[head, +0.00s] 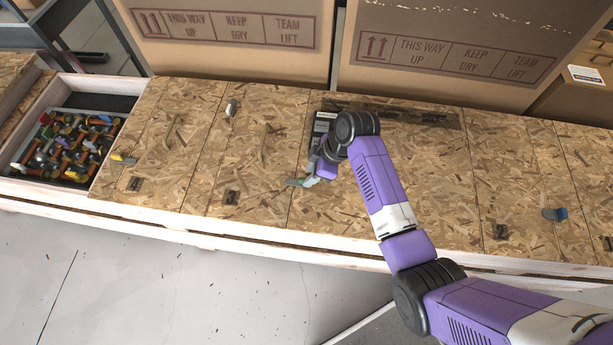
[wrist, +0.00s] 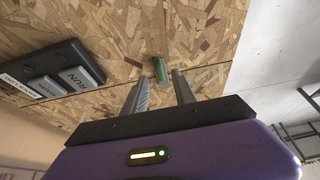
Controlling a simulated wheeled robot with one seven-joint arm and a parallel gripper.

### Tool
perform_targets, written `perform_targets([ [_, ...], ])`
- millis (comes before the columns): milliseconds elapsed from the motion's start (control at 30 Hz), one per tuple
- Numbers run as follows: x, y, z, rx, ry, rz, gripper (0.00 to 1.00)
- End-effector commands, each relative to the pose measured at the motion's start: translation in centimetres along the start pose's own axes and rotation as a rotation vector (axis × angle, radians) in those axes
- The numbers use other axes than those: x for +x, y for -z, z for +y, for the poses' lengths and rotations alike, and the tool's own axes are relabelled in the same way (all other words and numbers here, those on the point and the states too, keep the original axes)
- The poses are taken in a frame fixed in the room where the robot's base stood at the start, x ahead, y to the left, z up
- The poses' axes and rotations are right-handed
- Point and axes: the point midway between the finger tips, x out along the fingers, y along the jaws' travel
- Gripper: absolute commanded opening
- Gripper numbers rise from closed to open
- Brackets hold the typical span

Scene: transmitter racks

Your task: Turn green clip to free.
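The green clip (wrist: 160,70) is a small green piece on the wooden board in the wrist view. In the head view the green clip (head: 293,182) shows near the board's front edge, just left of my gripper (head: 311,176). In the wrist view my gripper (wrist: 161,77) has its two fingers apart, with the clip just beyond and between the fingertips. Nothing is seen held. I cannot tell whether a finger touches the clip.
A dark panel (wrist: 50,72) with grey keys, one marked RUN, is beside the clip. Other clips are yellow (head: 122,158), grey (head: 231,107) and blue (head: 556,214). Large cartons (head: 235,50) stand behind. A bin of parts (head: 28,180) is at left. Floor in front is open.

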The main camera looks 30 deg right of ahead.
Motion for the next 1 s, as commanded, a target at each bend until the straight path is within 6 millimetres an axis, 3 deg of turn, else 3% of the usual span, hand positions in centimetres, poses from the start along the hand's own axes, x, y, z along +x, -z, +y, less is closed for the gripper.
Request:
perform_targets([
  [200, 2.6, -0.1, 0.0, 0.001, 0.001, -0.001, 0.33],
  [567, 3.3, 0.0, 0.0, 0.001, -0.002, 0.000, 0.33],
  [767, 3.2, 0.0, 0.0, 0.002, -0.001, 0.000, 0.00],
  [1000, 3.2, 0.0, 0.0, 0.003, -0.002, 0.000, 0.00],
])
